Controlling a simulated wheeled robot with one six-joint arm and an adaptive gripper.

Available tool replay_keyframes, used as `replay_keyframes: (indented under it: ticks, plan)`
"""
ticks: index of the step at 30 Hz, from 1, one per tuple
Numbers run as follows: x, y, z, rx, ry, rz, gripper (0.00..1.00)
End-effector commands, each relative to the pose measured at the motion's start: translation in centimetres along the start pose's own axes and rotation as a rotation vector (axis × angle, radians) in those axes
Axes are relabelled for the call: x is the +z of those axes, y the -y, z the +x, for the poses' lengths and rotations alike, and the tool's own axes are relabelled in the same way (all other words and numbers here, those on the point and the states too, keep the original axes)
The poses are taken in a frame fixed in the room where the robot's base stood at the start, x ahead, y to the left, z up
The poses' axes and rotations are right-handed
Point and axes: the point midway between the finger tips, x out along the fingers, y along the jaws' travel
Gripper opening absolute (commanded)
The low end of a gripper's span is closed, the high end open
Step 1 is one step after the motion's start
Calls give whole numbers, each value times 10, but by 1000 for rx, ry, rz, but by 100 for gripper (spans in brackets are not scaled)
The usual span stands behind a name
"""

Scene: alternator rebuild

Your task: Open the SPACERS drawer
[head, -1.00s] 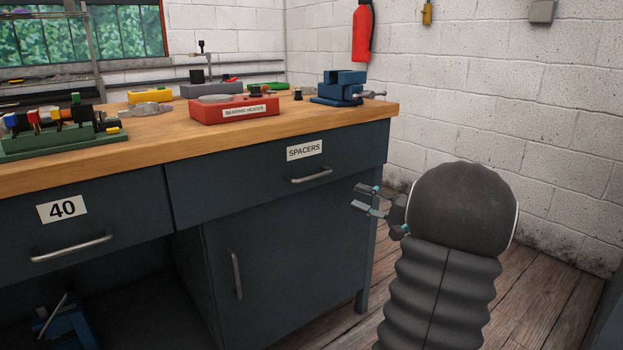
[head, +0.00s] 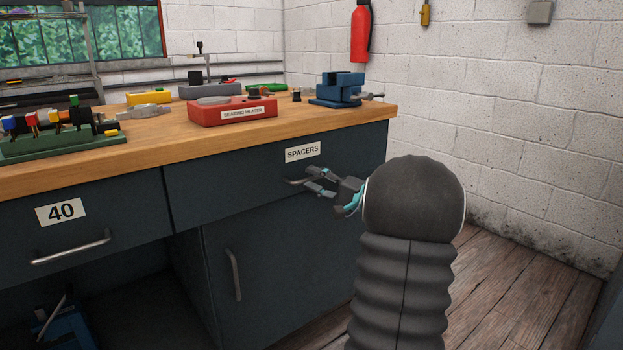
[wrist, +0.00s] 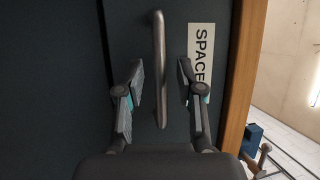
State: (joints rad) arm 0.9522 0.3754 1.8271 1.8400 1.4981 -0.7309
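The SPACERS drawer (head: 230,181) is the dark upper-right drawer of the workbench, with a white SPACERS label (head: 302,152). It looks shut, flush with the bench front. Its metal bar handle (wrist: 159,70) runs lengthwise in the wrist view, between my fingers and ahead of them; the head view shows only its left end (head: 293,182). My gripper (head: 316,181) is at the drawer front by the handle. In the wrist view my gripper (wrist: 160,80) is open, with one finger on each side of the handle and a gap to both. The right finger overlaps the label.
A drawer marked 40 (head: 90,215) is to the left, and a cabinet door with an upright handle (head: 234,274) is below. The wooden bench top (head: 150,157) overhangs, carrying a red bearing heater (head: 231,111) and a blue vise (head: 340,88). Floor to the right is clear.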

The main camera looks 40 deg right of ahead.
Motion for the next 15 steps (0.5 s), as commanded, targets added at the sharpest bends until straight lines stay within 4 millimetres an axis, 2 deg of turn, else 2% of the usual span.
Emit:
replay_keyframes:
  ticks: [5,13,14,15]
  plan:
    - [0,0,11,0,1,1,37]
    - [0,0,12,0,0,1,37]
    - [0,0,12,0,0,1,34]
    - [0,0,12,0,0,1,24]
